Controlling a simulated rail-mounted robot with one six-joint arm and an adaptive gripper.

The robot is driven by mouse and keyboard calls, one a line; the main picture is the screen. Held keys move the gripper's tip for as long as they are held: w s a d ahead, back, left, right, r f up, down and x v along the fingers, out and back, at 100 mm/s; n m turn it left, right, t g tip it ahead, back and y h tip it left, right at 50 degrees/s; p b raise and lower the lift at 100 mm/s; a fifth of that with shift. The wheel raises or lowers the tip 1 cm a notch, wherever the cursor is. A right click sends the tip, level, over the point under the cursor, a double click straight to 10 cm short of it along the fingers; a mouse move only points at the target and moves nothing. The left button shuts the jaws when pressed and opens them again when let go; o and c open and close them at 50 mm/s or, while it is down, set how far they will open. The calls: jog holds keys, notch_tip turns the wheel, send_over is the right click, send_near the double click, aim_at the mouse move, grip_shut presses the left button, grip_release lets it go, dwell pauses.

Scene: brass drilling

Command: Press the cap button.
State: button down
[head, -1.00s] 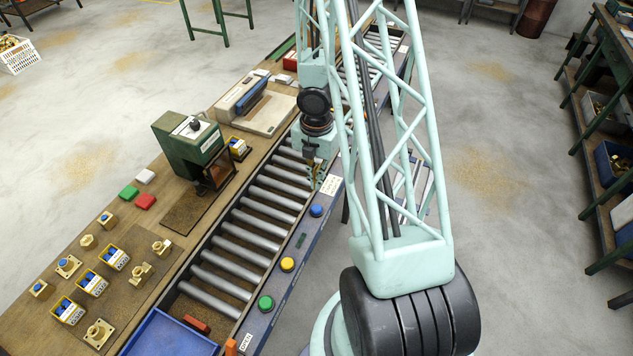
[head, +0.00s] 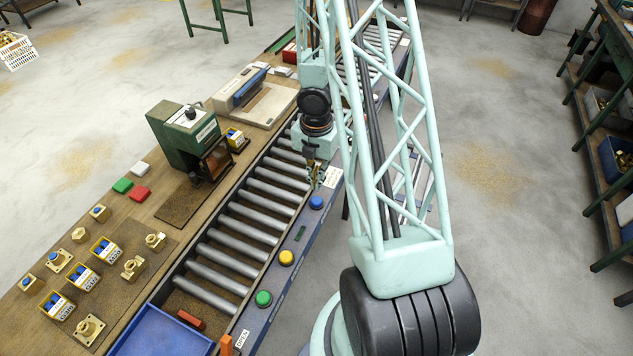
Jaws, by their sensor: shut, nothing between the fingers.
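Three round buttons sit in a row on the blue side rail of the roller conveyor: a blue button (head: 316,202), a yellow button (head: 286,257) and a green button (head: 263,298). I cannot read which of them is marked as the cap button. My gripper (head: 316,184) points down at the rail, just beyond the blue button in the picture. It is shut and empty. It looks close to the blue button but apart from it; its exact height is unclear. My arm partly hides the area behind the gripper.
The roller conveyor (head: 232,242) runs along the rail. A green drilling machine (head: 183,140) stands on the bench to its left. Several brass fittings and small labelled boxes lie on a board. A blue tray (head: 160,333) is at the near end.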

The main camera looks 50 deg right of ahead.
aim_at(317, 200)
jog(key=shift+f+b, duration=3.15)
jog(key=shift+f, duration=0.2)
jog(key=shift+f, duration=0.1)
jog(key=shift+f+b, duration=0.8)
jog(key=shift+b, duration=0.1)
jog(key=shift+f, duration=0.25)
jog(key=shift+s, duration=0.1)
jog(key=shift+r, duration=0.1)
notch_tip(317, 200, up, 14)
jog(key=p, duration=1.3)
